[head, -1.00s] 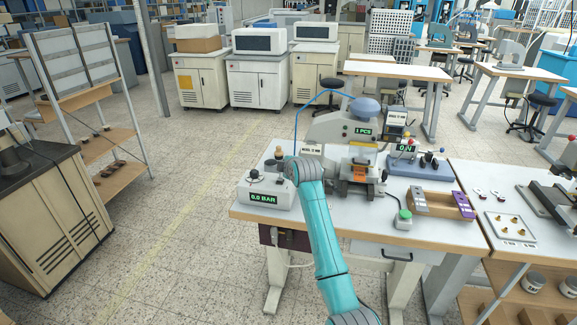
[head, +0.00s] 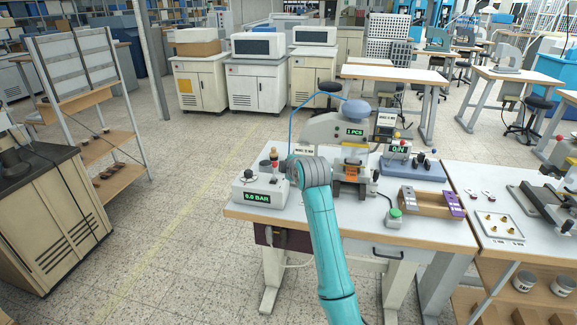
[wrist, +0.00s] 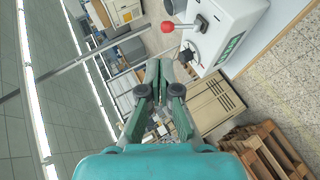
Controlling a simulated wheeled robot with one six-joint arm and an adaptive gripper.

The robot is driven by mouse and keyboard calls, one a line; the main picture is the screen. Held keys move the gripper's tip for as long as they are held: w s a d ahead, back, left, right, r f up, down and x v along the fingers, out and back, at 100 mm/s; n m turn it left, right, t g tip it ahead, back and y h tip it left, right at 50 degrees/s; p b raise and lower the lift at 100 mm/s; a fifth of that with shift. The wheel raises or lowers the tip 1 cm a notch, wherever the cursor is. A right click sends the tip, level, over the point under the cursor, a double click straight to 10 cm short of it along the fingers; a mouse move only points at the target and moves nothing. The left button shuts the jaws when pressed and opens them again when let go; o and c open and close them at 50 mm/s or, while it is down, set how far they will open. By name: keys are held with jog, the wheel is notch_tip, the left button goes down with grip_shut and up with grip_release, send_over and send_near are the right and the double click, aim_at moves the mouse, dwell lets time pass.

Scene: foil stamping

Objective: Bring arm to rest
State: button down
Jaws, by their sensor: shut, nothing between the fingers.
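My teal arm (head: 322,240) rises from the bottom of the head view and ends in front of the stamping bench. Its grey wrist joint (head: 310,171) covers part of the bench top. My gripper is hidden behind it in the head view. In the wrist view my gripper (wrist: 159,68) is shut, its fingers together with nothing between them. The white pressure box (head: 258,192), reading 0.0 BAR, stands just left of the wrist joint. In the wrist view the box (wrist: 222,28) with its red-knobbed lever (wrist: 168,27) is right of the fingertips.
The foil press (head: 350,140), showing 1 PCS, stands behind and right of my wrist. A green button (head: 394,217) and a wooden holder with purple pieces (head: 431,201) are on the bench to the right. The floor left of the bench (head: 170,220) is clear.

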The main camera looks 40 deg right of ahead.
jog(key=shift+s+a+r, duration=0.2)
jog(key=shift+s+r, duration=0.05)
jog(key=shift+s, duration=0.25)
